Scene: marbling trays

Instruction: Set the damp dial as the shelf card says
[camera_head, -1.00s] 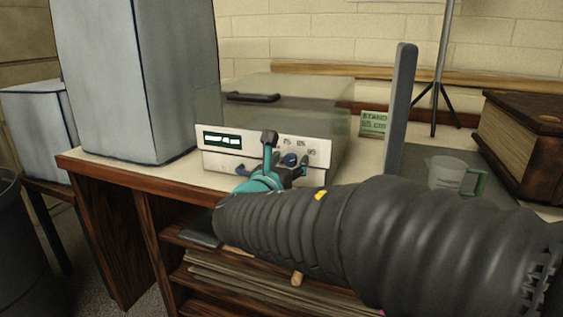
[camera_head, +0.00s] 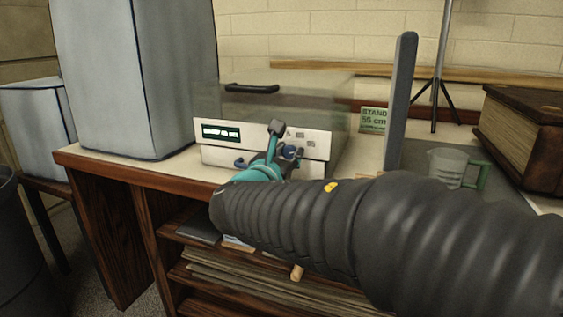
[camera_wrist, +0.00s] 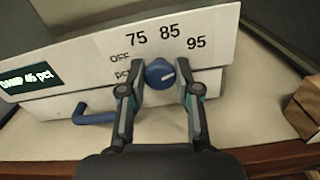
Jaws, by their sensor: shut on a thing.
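The blue damp dial (camera_wrist: 160,73) is on the white front panel (camera_wrist: 75,88) of a clear-lidded box. Its pale mark points right and slightly up, on the side of the 95 label. The labels 75, 85 and 95 arc above it, with OFF at the left. The dark display (camera_wrist: 28,80) seems to read DAMP 45 pct. My gripper (camera_wrist: 160,77) has one finger on each side of the dial and is shut on it. In the head view my gripper (camera_head: 285,143) partly hides the dial and labels. A green card (camera_head: 373,120) reads STAND 55 cm.
A blue handle (camera_wrist: 95,117) juts from the panel just left of my gripper. A grey upright board (camera_head: 400,105), a clear jug (camera_head: 447,168) and a thick book (camera_head: 522,145) stand to the right. A tall grey box (camera_head: 175,80) stands close on the left.

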